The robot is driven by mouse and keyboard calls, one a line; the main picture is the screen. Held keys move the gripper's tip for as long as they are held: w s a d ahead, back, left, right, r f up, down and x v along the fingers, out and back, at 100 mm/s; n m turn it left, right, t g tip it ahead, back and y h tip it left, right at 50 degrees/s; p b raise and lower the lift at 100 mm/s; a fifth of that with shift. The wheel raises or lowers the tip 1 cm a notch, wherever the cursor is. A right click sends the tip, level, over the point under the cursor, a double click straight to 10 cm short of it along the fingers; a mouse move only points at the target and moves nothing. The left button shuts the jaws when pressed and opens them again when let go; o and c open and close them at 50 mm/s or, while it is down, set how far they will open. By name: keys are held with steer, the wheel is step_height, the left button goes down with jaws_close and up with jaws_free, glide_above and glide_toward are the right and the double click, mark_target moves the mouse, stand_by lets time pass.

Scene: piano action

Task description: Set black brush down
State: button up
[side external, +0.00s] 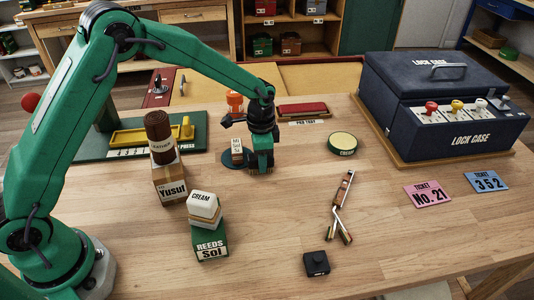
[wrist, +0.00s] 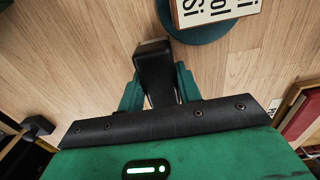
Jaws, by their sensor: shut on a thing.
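My gripper (side external: 262,165) points down low over the table, just right of a round dark green base that carries a small labelled block. In the wrist view, its green fingers (wrist: 158,92) are shut on a black block-like thing, which I take to be the black brush (wrist: 156,72). The brush sticks out beyond the fingertips, with bare wood around it. In the side view the brush is mostly hidden by the gripper, and I cannot tell whether it touches the table (side external: 400,240).
The labelled block (side external: 237,152) stands close left of my gripper, an orange-topped thing (side external: 235,102) behind it. A red tray (side external: 302,109), round cream tin (side external: 343,144), hinged wooden part (side external: 341,205), small black block (side external: 316,263) and lock case (side external: 440,105) lie rightward. Stacked boxes (side external: 209,240) stand front left.

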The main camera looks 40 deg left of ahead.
steer(key=shift+f, duration=0.2)
steer(key=o, duration=1)
steer(key=shift+r, duration=0.1)
step_height(320, 180, up, 12)
stand_by(0.3)
steer(key=shift+r, duration=0.15)
stand_by(0.4)
